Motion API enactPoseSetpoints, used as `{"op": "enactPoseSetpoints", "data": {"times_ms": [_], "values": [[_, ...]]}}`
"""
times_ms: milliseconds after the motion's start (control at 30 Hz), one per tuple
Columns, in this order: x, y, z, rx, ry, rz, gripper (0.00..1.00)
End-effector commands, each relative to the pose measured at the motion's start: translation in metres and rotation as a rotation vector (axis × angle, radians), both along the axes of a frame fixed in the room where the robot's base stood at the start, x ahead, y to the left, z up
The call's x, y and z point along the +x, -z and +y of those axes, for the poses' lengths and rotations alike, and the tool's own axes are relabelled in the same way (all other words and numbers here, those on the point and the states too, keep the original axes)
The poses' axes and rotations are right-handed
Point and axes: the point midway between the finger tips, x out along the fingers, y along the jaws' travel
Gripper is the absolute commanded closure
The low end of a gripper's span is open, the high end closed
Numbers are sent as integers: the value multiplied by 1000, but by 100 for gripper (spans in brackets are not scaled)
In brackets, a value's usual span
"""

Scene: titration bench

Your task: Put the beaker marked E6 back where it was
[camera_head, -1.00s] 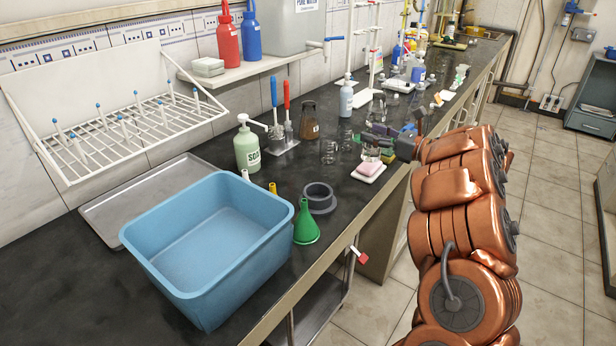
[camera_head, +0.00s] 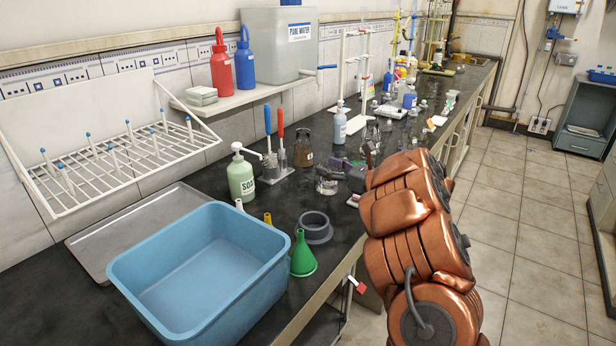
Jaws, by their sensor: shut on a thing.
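My gripper (camera_head: 338,178) is over the dark bench, just right of the brown flask, with my copper-coloured arm reaching in from the right. It is shut on a clear glass beaker (camera_head: 326,186), seen at its left end. The beaker looks upright and at or close to the bench top; I cannot tell whether its base touches. No E6 marking can be read at this size. The gripper and arm hide part of the bench behind them.
A brown flask (camera_head: 303,151), a soap bottle (camera_head: 241,180) and a stand with blue and red-handled tools (camera_head: 275,172) are to the left. A grey ring (camera_head: 315,227), green funnel (camera_head: 302,256) and blue basin (camera_head: 200,272) are nearer.

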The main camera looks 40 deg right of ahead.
Motion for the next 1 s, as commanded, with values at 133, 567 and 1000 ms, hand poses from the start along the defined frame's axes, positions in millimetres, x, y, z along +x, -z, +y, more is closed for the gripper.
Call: {"op": "enactPoseSetpoints", "data": {"times_ms": [133, 567, 1000], "values": [[18, 0, 19, 2, -6, -2, 80], [41, 4, 43, -2, -5, -2, 80], [44, 38, 45, 0, -2, -2, 80]]}}
